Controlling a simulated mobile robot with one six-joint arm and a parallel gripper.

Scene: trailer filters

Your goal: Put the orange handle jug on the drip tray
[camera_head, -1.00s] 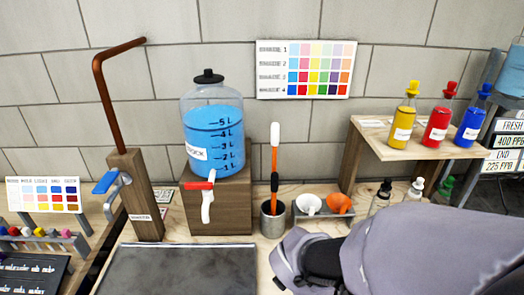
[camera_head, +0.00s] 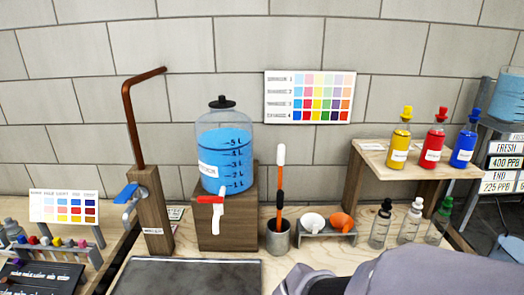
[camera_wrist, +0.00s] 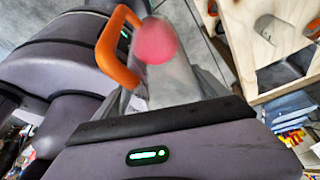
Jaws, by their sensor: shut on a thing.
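The orange handle (camera_wrist: 118,47) of the jug shows close up in the wrist view. A grey, see-through jug body (camera_wrist: 178,85) is beside it, with a blurred pink-red round thing in front of it. My gripper (camera_wrist: 150,103) is shut on the jug; its exact contact is hard to make out. The jug does not show in the head view, where only my grey arm fills the lower right. The drip tray appears to be the dark grey flat slab (camera_head: 185,278) on the bench, below the copper spout and the blue tank. Its front edge is cut off.
A blue tank (camera_head: 225,160) with a red tap stands on a wooden block behind the slab. The copper spout (camera_head: 130,120) rises at left. A metal cup (camera_head: 278,238), small funnels (camera_head: 341,222) and bottles (camera_head: 409,222) stand to the right. The slab's visible top is clear.

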